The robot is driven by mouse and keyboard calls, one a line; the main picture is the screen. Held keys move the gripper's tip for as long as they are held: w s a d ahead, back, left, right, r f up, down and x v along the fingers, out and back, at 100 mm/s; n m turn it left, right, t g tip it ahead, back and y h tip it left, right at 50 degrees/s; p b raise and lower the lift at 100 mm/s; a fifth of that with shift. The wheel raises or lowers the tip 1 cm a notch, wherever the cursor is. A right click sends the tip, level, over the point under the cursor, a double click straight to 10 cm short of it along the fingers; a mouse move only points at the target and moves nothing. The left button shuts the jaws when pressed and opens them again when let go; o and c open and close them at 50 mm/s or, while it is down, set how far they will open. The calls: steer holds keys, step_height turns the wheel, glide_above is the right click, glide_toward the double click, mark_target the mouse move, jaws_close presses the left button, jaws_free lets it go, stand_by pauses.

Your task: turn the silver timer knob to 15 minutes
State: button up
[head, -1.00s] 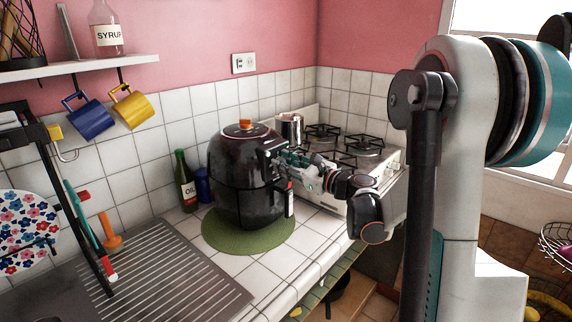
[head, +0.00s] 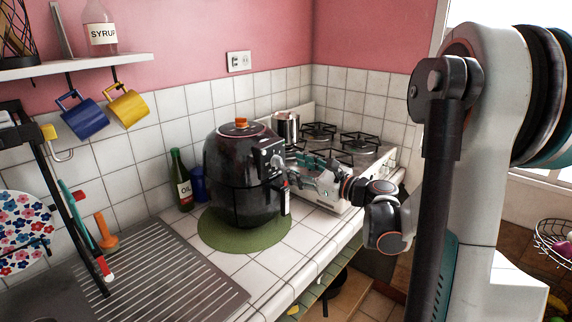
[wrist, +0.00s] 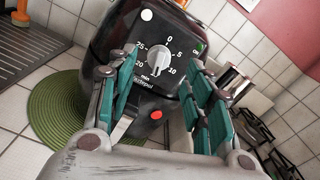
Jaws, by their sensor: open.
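The silver timer knob (wrist: 159,60) is on the dark front panel of the black air fryer (head: 228,165). White dial marks 0, 5, 10, 20 and 25 show around it in the wrist view. The knob's long grip runs nearly in line with the 0 at the top; I cannot tell which end is the pointer. The 15 mark is not legible. In the head view the knob (head: 276,161) shows small on the panel. My gripper (head: 296,164) is open, in front of the panel and apart from it. Its fingers (wrist: 164,62) spread on both sides of the knob, holding nothing.
The air fryer stands on a round green mat (head: 222,237). An oil bottle (head: 181,180) and a blue cup (head: 198,184) are at its left. A stove (head: 380,158) with a metal pot (head: 286,127) is behind at the right. A red button (wrist: 156,115) sits below the dial.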

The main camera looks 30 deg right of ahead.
steer(key=v, duration=0.6)
steer(key=shift+s, duration=0.1)
stand_by(0.3)
